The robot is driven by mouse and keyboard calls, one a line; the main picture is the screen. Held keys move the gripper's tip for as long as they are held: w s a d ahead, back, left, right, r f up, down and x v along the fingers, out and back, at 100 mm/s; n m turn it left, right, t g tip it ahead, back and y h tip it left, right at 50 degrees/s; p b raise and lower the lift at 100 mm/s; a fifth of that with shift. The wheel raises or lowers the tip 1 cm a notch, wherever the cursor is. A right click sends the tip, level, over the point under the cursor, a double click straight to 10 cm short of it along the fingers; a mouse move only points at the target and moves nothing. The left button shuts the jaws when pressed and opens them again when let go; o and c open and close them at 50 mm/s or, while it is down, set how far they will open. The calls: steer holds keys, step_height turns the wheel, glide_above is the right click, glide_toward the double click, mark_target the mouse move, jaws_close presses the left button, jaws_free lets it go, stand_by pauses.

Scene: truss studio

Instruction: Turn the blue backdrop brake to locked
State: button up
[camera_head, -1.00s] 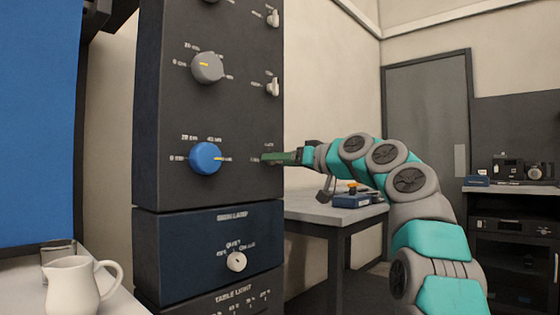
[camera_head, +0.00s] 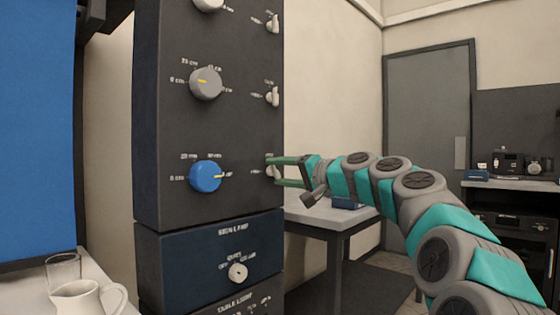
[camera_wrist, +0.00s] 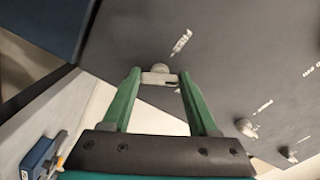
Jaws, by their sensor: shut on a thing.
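The small white brake switch (camera_head: 270,171) sits on the dark panel at the right of the blue knob (camera_head: 206,176). In the wrist view the brake (camera_wrist: 160,69) shows as a round base with a flat bar lever between the fingertips. My gripper (camera_head: 274,172) has two green fingers, one above the other, and is shut on the brake's lever. The gripper also shows in the wrist view (camera_wrist: 161,78). The fingers partly hide the brake in the head view, and its label is too small to read.
Two similar switches sit above, the middle one (camera_head: 272,96) beside the grey knob (camera_head: 206,83). A drawer-like lamp panel (camera_head: 210,245) lies below. A white jug (camera_head: 85,298) stands at the lower left. A table (camera_head: 325,213) stands behind my arm.

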steer(key=shift+r+m+p, duration=0.1)
steer(key=shift+m+p, duration=2.7)
steer(key=shift+p, duration=0.1)
steer(key=o, duration=1.4)
steer(key=shift+d, duration=0.15)
steer(key=b+v, duration=0.1)
steer(key=v, duration=0.6)
steer(key=shift+s+d, duration=0.25)
